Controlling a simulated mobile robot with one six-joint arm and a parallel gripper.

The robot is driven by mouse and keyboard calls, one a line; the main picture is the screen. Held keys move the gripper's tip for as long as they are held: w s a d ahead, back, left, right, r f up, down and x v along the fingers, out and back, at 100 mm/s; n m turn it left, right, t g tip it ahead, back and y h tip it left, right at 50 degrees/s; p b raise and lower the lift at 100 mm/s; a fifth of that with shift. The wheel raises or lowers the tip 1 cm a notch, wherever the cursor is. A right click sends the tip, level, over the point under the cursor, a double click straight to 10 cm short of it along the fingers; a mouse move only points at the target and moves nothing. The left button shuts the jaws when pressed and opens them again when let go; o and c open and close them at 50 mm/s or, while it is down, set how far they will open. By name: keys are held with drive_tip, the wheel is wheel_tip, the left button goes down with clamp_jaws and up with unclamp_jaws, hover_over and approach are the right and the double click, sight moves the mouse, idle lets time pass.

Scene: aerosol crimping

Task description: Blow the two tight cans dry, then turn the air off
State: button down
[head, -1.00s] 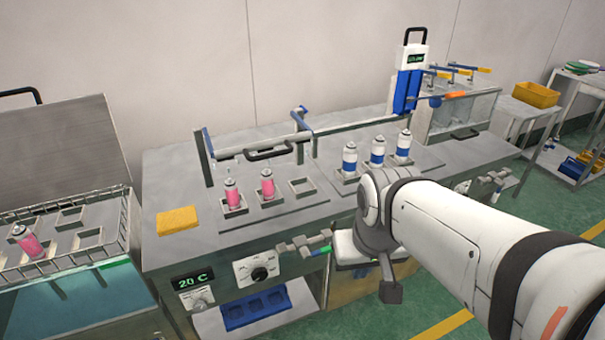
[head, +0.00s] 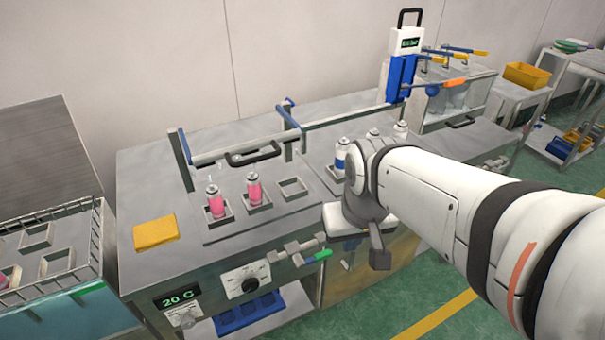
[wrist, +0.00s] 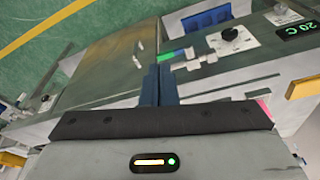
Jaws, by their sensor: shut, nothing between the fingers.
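Two pink cans (head: 215,203) (head: 254,190) stand upright in square holders on the bench plate, with a third holder (head: 292,188) empty beside them. A bar with a black handle (head: 254,154) spans behind the cans. Small pale marks show above the cans; I cannot tell if they are air jets. A valve with a green lever (head: 318,256) sticks out from the bench front. In the wrist view the green lever (wrist: 172,55) lies close to the tips of my gripper (wrist: 162,72), whose blue fingers are shut and empty; contact is unclear. The head view does not show my fingertips clearly.
A dial (head: 248,284) and a 20 C display (head: 178,297) are on the bench front. A yellow pad (head: 155,233) lies on the left. Blue-and-white cans (head: 341,153) stand behind my arm. A wire rack (head: 50,212) sits over a tank at far left.

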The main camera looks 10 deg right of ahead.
drive_tip(key=w+f+n+g, duration=0.1)
drive_tip(key=w+f, duration=0.1)
drive_tip(key=w, duration=0.5)
drive_tip(key=n+g, duration=0.2)
hover_over(322, 253)
wheel_tip(322, 253, down, 4)
drive_tip(key=shift+d+f, duration=0.15)
drive_tip(key=shift+d, duration=0.1)
drive_tip(key=shift+t, duration=0.3)
drive_tip(key=f, duration=1.4)
drive_tip(key=shift+a, duration=0.2)
